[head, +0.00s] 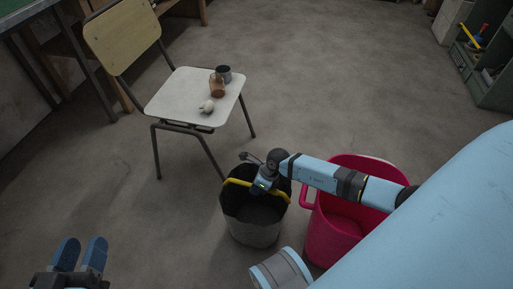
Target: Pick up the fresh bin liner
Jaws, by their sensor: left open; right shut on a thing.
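A grey bin (254,235) stands on the floor, with a dark lining (232,205) around its upper part and inside. A yellow strip (236,182) arches over its mouth. My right gripper (261,187) is at this mouth and shut on the yellow strip; its fingertips are hard to make out. A small pale, lumpy thing (207,106) lies on the chair seat. I cannot tell whether it or the dark lining is the fresh bin liner. My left gripper (80,256) is open and empty at the bottom left, well away from the bin.
A pink-red tub (335,230) stands right of the bin, partly under my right arm. The chair (172,95) behind carries a brown jar (216,88) and a grey mug (225,73). Green shelving (490,85) is at the upper right. The floor between is clear.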

